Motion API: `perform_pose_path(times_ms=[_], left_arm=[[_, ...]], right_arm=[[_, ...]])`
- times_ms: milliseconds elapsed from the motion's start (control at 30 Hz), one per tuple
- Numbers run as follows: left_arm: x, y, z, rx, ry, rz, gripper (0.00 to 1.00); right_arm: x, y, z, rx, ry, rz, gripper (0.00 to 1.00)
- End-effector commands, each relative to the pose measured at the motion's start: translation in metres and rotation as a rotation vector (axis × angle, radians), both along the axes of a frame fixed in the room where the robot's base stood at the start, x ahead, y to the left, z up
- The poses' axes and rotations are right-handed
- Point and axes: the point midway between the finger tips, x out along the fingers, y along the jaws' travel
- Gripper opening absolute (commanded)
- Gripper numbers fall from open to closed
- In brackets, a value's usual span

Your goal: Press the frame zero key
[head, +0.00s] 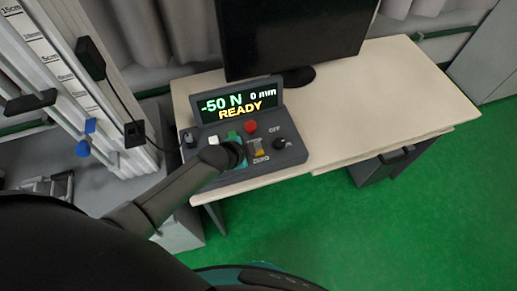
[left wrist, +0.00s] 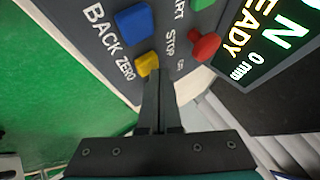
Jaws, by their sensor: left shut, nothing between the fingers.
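The display (head: 240,102) reads -50 N, 0 mm, READY. My right gripper is not in view.
A red button (left wrist: 205,45) and a black knob (head: 280,143) are on the same panel. A black monitor (head: 293,35) stands behind the box on the pale table (head: 400,100). The table's right side is clear. A tower with a scale (head: 55,65) stands at the left.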

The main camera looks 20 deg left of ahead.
Motion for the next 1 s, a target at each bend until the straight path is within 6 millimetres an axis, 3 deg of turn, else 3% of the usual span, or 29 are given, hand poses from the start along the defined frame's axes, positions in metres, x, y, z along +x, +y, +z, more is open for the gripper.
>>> perform_pose_path(times_ms=[1000], left_arm=[[-0.0004, 0.0005, -0.0084, 0.002, 0.002, 0.0, 0.0]], right_arm=[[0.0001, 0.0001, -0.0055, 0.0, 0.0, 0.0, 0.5]])
